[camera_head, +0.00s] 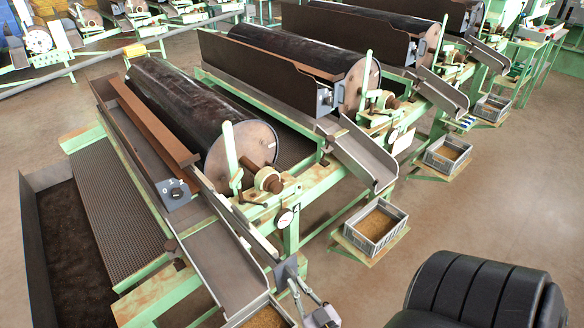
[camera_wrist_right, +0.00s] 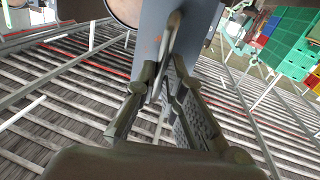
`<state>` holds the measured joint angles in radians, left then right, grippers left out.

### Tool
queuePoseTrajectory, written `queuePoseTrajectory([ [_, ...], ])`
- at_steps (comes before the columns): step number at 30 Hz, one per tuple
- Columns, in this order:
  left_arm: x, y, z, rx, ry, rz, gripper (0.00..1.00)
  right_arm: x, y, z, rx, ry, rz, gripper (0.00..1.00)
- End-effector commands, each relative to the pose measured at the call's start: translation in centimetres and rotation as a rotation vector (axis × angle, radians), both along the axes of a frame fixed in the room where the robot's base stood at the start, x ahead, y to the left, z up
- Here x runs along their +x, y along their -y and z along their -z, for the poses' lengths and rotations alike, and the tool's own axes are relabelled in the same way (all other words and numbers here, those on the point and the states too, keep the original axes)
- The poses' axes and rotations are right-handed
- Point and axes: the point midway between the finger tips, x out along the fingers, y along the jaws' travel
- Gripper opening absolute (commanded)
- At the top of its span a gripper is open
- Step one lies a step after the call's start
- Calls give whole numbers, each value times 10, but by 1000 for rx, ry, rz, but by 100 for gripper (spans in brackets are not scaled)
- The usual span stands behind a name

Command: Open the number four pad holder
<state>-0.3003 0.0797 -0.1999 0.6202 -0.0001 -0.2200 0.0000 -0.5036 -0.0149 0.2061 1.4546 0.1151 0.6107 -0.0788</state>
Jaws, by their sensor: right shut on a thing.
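My right gripper (camera_head: 296,284) is at the lower end of the nearest chute, beside a small dark grey plate (camera_head: 285,267), which I take to be part of the pad holder. In the right wrist view the gripper (camera_wrist_right: 167,78) is shut on a curved metal handle (camera_wrist_right: 172,38) in front of a flat blue-grey plate (camera_wrist_right: 148,42). The fingers partly hide the handle and plate. I cannot read a number on the plate, nor tell how far the holder is open. My left gripper is not in view.
The nearest drum (camera_head: 190,105) lies behind the chute (camera_head: 222,265) on a green frame. A grey crate (camera_head: 268,318) stands below the chute, partly cut off. Another crate of grain (camera_head: 376,225) stands to the right. Open floor (camera_head: 340,280) lies right of my gripper.

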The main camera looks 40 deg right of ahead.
Motion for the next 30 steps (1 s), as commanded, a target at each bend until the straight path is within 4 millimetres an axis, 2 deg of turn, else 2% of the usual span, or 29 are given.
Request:
queuePoseTrajectory([
  [15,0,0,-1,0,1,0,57,-6,-1,2,1,-4,0,0],
  [16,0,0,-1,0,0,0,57,-6,-1,2,1,-4,0,12],
  [24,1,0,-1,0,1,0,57,-5,0,1,1,-2,0,30],
  [30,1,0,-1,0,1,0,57,-5,0,0,0,0,0,30],
])
